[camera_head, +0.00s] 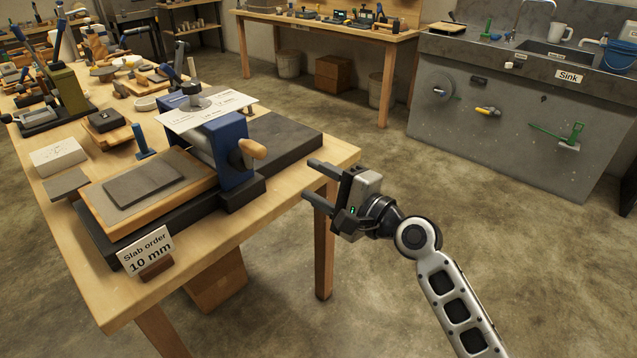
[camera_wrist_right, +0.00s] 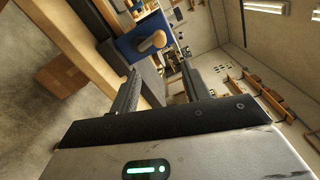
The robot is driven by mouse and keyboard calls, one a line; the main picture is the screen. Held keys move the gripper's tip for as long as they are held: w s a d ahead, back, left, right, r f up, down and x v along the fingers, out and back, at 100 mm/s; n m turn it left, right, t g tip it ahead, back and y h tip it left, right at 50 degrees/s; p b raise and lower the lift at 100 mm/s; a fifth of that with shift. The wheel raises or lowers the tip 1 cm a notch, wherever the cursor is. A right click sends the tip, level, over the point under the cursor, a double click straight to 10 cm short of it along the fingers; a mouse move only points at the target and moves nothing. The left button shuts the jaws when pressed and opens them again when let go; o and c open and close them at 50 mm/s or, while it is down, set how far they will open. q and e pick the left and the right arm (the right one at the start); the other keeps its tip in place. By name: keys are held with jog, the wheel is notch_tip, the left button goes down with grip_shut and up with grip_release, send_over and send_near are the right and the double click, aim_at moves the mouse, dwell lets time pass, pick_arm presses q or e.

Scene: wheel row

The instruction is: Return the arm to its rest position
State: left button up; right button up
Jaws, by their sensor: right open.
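My right gripper (camera_head: 318,184) is open and empty. It hangs in the air just off the right edge of the wooden table (camera_head: 285,178), its two fingers pointing left toward the table. In the right wrist view, the open fingers (camera_wrist_right: 158,85) have nothing held between them. Past them show the blue slab roller housing (camera_wrist_right: 137,45) and its wooden handle knob (camera_wrist_right: 152,41). In the head view the slab roller (camera_head: 237,145) stands on the table, left of my right gripper and apart from it. My left gripper is not in view.
A grey slab (camera_head: 143,183) lies on the roller's board. A "Slab order 10 mm" card (camera_head: 147,249) stands at the table's front. Tools crowd the table's far left. A sink counter (camera_head: 500,110) and a back bench (camera_head: 330,30) stand behind. The floor (camera_head: 480,215) right of the table is clear.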

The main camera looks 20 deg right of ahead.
jog(key=s+a+f+n+g+h, duration=0.3)
jog(key=s+f+n+g+h, duration=0.2)
jog(key=s+f+n, duration=1.2)
jog(key=s+f, duration=0.5)
jog(key=f, duration=0.1)
jog(key=shift+a+f+n, duration=0.15)
jog(key=shift+f+n, duration=0.2)
jog(key=shift+n, duration=0.05)
